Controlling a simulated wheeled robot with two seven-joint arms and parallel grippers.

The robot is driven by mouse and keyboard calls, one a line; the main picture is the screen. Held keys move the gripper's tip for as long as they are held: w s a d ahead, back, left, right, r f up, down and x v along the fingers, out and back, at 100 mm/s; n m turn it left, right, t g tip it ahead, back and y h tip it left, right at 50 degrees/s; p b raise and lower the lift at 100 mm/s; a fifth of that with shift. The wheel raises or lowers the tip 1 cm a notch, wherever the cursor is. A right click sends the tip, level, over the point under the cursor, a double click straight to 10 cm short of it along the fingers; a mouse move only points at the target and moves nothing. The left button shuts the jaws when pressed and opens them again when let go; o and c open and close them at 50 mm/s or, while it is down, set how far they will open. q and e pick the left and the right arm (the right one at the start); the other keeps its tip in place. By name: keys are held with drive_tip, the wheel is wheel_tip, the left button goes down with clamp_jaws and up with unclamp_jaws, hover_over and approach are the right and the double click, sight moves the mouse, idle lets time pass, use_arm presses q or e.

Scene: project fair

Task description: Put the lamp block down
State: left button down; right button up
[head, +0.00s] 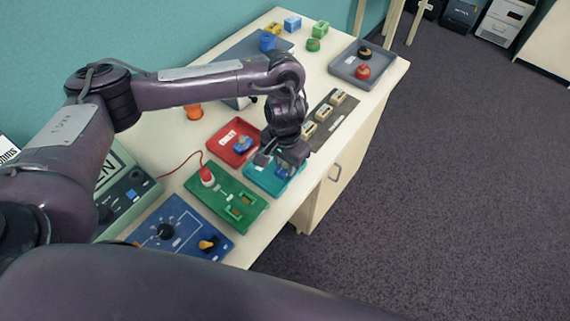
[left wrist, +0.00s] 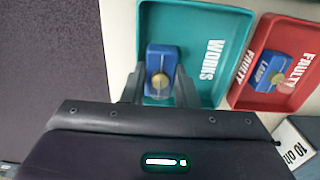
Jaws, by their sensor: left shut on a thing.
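The lamp block (left wrist: 161,60) is blue with a round brass-coloured knob. My left gripper (left wrist: 160,90) is shut on it, with one finger on each side. The block is over or inside the teal tray marked WORKS (left wrist: 208,93); I cannot tell whether it touches the tray floor. In the head view my left gripper (head: 284,160) points down at the teal tray (head: 257,178) and partly hides the block (head: 283,172). A second blue lamp block (left wrist: 271,71) lies in the red tray marked FAULTY (left wrist: 262,101). My right gripper is not in view.
A dark strip with several beige blocks (head: 323,112) lies to the right. The table edge is close to the teal tray.

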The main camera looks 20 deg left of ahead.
use_arm(q)
drive_tip(key=shift+f, duration=0.25)
drive_tip(key=shift+f, duration=0.15)
drive_tip(key=shift+f, duration=0.45)
drive_tip(key=c, duration=1.1)
unclamp_jaws()
drive_tip(key=shift+a, duration=0.1)
drive_tip(key=shift+c, duration=0.2)
